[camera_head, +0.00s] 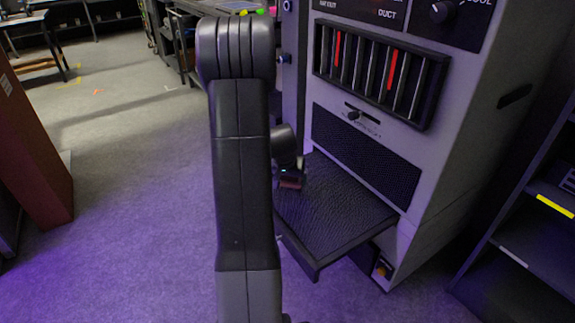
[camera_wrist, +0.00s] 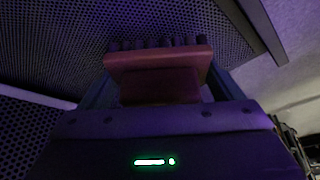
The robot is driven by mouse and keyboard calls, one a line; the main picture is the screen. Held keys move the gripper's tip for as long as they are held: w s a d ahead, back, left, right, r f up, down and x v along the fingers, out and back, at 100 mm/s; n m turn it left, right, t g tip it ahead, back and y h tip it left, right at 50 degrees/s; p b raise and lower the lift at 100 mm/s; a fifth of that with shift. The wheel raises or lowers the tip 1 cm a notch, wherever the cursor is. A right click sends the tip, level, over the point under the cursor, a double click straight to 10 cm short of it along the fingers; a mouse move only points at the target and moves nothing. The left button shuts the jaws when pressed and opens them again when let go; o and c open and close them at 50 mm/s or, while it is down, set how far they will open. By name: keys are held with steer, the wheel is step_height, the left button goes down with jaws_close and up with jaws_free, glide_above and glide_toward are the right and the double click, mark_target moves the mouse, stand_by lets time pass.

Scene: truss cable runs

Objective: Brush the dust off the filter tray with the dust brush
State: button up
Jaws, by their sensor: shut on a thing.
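The filter tray (camera_head: 345,205) is a dark, textured flat panel sticking out from the front of a grey cabinet in the head view. In the wrist view its perforated surface (camera_wrist: 55,50) fills the upper area. My gripper (camera_head: 291,180) is over the tray's left, rear part. It is shut on the dust brush, whose red-brown handle (camera_wrist: 158,62) shows between the fingers in the wrist view. The dark bristle tufts point at the tray surface; I cannot tell whether they touch it. No dust is clearly visible. My arm hides the tray's left edge in the head view.
The grey cabinet (camera_head: 450,150) rises behind the tray, with a slotted rack (camera_head: 380,75) holding red strips, a slider (camera_head: 355,115) and a knob (camera_head: 443,14). A dark shelf (camera_head: 540,225) stands at right, a brown box (camera_head: 30,150) at left. Open floor lies at left.

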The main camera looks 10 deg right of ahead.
steer(key=shift+r+p, duration=0.9)
steer(key=shift+r, duration=0.8)
